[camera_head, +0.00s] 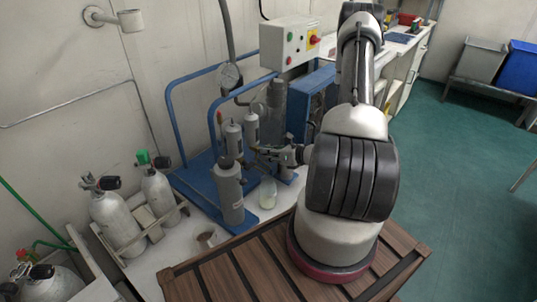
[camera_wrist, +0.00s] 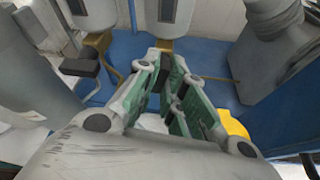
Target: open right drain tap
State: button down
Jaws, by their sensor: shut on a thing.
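My gripper (camera_head: 268,155) reaches left from my arm to the filter housings on the blue-framed unit in the head view. In the wrist view my gripper (camera_wrist: 172,72), with green-lined fingers, is closed just below the right filter housing (camera_wrist: 170,14). A brass fitting (camera_wrist: 166,45) shows under that housing. A dark lever (camera_wrist: 80,67) sits by brass pipe under the left housing (camera_wrist: 88,14).
A clear jar (camera_head: 268,193) with pale liquid stands below my gripper. A grey cylinder (camera_head: 229,192) stands just left of it. The blue tube frame (camera_head: 190,82) and a control box (camera_head: 289,43) are behind. Gas cylinders (camera_head: 113,213) stand at left. Green floor (camera_head: 460,190) is clear at right.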

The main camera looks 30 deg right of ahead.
jog(key=shift+n, duration=0.3)
dwell(0.4)
jog(key=c, duration=1.5)
grip_release()
jog(key=shift+v, duration=6.05)
jog(key=shift+a, duration=0.2)
